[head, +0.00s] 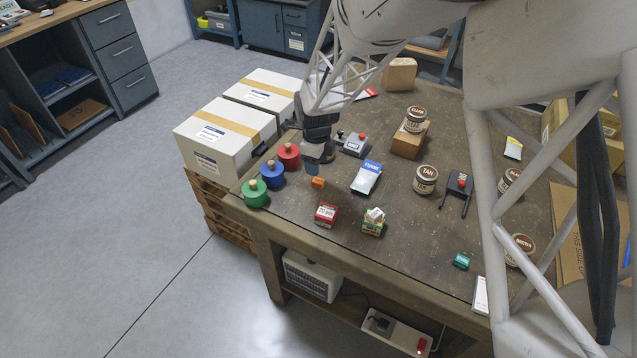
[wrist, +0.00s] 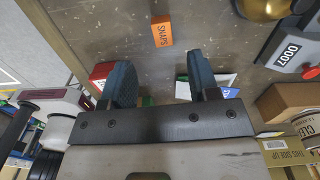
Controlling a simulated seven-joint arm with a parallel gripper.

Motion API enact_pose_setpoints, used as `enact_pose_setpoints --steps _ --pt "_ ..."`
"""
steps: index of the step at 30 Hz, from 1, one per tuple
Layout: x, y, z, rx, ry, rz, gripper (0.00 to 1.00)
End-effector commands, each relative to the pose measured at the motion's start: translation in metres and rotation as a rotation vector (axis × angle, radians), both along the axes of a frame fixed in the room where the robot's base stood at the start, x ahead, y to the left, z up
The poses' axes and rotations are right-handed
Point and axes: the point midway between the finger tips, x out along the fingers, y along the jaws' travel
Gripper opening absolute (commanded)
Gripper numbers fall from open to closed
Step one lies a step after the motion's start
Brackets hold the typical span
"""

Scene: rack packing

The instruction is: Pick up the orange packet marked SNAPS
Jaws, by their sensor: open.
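The orange packet marked SNAPS (head: 318,183) lies on the brown table, just in front of and below my gripper (head: 314,168) in the head view. In the wrist view the orange packet (wrist: 162,31) shows its SNAPS lettering, near the top middle, beyond the fingertips. My gripper (wrist: 160,72) has its two dark fingers well apart with nothing between them. The packet is apart from both fingers and sits roughly in line with the gap. My gripper's tips are partly blurred against the table in the head view.
Red (head: 289,155), blue (head: 272,174) and green (head: 255,194) knobbed weights stand left of the packet. A blue-and-white packet (head: 366,178) lies to its right. A red box (head: 326,215) is in front. A grey switch box (head: 351,144) stands behind. Bare tabletop surrounds the packet.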

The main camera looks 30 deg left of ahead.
Motion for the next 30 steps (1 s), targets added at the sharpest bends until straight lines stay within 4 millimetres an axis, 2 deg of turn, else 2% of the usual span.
enact_pose_setpoints --steps 8,22,30 --pt "0.000 0.000 -0.021 0.000 0.000 0.000 0.55" --pt "0.000 0.000 -0.026 -0.001 0.001 0.001 0.55" --pt "0.002 0.000 -0.051 -0.001 0.002 0.001 0.55"
